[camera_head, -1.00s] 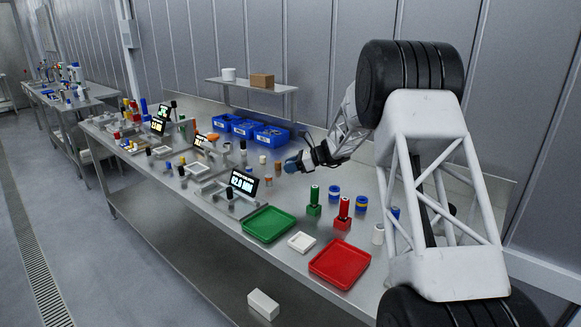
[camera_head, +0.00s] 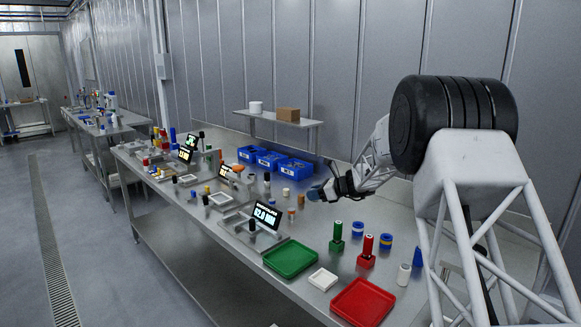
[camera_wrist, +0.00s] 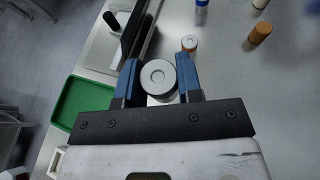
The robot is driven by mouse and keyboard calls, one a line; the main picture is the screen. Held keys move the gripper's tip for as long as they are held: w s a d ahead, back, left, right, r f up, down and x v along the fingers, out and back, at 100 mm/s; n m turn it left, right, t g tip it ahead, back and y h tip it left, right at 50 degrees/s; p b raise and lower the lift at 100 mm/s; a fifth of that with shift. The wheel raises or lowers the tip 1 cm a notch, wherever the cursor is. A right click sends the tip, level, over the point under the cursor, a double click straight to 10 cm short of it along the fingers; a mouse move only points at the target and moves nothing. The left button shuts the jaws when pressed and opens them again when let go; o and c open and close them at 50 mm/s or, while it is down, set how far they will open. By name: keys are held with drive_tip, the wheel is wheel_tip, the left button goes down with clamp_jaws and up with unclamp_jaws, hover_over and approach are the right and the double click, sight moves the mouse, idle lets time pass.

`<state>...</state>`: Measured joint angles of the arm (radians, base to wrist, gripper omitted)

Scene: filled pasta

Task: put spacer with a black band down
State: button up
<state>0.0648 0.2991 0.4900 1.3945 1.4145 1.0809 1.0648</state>
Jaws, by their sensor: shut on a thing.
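My gripper (camera_wrist: 158,85) has blue fingers and is shut on a pale round spacer (camera_wrist: 158,76), which has a round mark in the middle of its top. Its side is mostly hidden, so I cannot see a black band. In the head view my gripper (camera_head: 318,193) is over the steel bench, behind the display gauge (camera_head: 265,215); the held spacer cannot be made out there. I cannot tell whether the spacer touches the bench.
A short spacer with an orange side (camera_wrist: 189,43) stands just beyond the held one. An orange-brown cylinder (camera_wrist: 260,33) is further right. A green tray (camera_head: 291,258), a white dish (camera_head: 322,279) and a red tray (camera_head: 363,302) lie towards the front. Blue bins (camera_head: 295,168) stand behind.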

drive_tip(key=shift+s+d+r+m+t+h, duration=0.1)
drive_tip(key=shift+s+r+m+t+h, duration=0.05)
drive_tip(key=shift+r+m+t, duration=0.25)
drive_tip(key=shift+s+r+m+t+h, duration=0.15)
drive_tip(key=shift+r+m+t, duration=0.15)
drive_tip(key=shift+r+t, duration=0.15)
drive_tip(key=s+d+m+t+h, duration=0.6)
drive_tip(key=s+d+m+h, duration=0.3)
drive_tip(key=s+m+h, duration=0.2)
drive_tip(key=shift+s+r+m+t+h, duration=0.25)
drive_tip(key=shift+r+m+t+h, duration=0.15)
drive_tip(key=shift+m, duration=0.1)
idle(1.0)
drive_tip(key=shift+f, duration=0.1)
drive_tip(key=shift+w+a, duration=0.15)
idle(0.4)
